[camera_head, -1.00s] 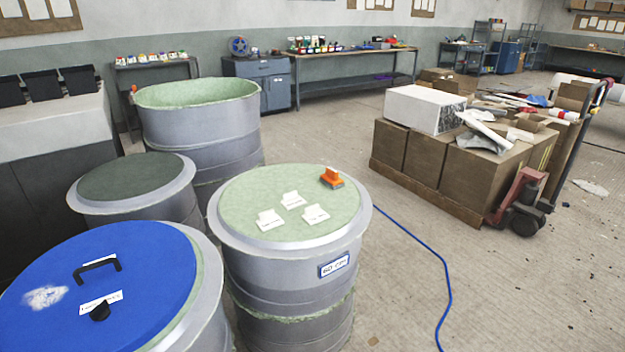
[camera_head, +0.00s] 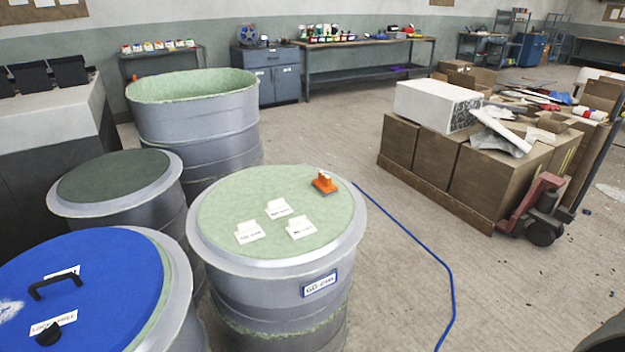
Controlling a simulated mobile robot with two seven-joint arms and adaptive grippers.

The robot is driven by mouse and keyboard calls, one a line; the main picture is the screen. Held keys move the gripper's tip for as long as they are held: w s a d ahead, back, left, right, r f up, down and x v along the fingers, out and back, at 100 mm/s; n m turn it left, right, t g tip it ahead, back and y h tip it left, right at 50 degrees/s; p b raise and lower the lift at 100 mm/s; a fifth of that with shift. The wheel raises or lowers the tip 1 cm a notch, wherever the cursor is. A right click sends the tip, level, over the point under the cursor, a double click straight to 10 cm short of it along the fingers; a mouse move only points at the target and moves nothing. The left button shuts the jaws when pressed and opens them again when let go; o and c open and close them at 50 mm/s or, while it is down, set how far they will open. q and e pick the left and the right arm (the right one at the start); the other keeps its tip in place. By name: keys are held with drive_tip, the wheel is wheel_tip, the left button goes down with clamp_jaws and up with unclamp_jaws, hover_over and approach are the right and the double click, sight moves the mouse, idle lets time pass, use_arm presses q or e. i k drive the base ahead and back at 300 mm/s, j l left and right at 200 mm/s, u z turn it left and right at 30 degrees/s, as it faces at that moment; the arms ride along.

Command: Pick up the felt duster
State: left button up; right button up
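The felt duster (camera_head: 324,183) has an orange handle on a darker base. It rests on the pale green round top of a grey drum-shaped mould (camera_head: 225,205), near the far right part of the rim. Three white cards stand on the same top, to the left of and nearer than the duster; one is the middle card (camera_head: 278,208). Neither of my grippers shows in the head view. A dark rounded shape is cut off at the bottom right corner, and I cannot tell what it is.
A blue-lidded drum (camera_head: 110,270) with a black handle stands at the near left. A dark-topped drum (camera_head: 118,177) and an open green-lined drum (camera_head: 195,120) stand behind. A blue hose (camera_head: 420,245) lies on the floor at right. Boxes (camera_head: 440,160) on a pallet stand beyond it.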

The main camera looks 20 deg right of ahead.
sight(323, 185)
drive_tip(key=i+l+u, duration=0.1)
drive_tip(key=l, duration=0.35)
drive_tip(key=i+l+u, duration=0.1)
drive_tip(key=l, duration=0.4)
drive_tip(key=i+l+u, duration=0.1)
drive_tip(key=l, duration=0.4)
drive_tip(key=i+l+u, duration=0.1)
drive_tip(key=l, duration=0.4)
drive_tip(key=i+l, duration=0.1)
drive_tip(key=l, duration=0.4)
drive_tip(key=i+l, duration=0.1)
drive_tip(key=l, duration=0.35)
drive_tip(key=i+l, duration=0.1)
drive_tip(key=l, duration=0.4)
drive_tip(key=i+l+u, duration=0.1)
drive_tip(key=l, duration=0.4)
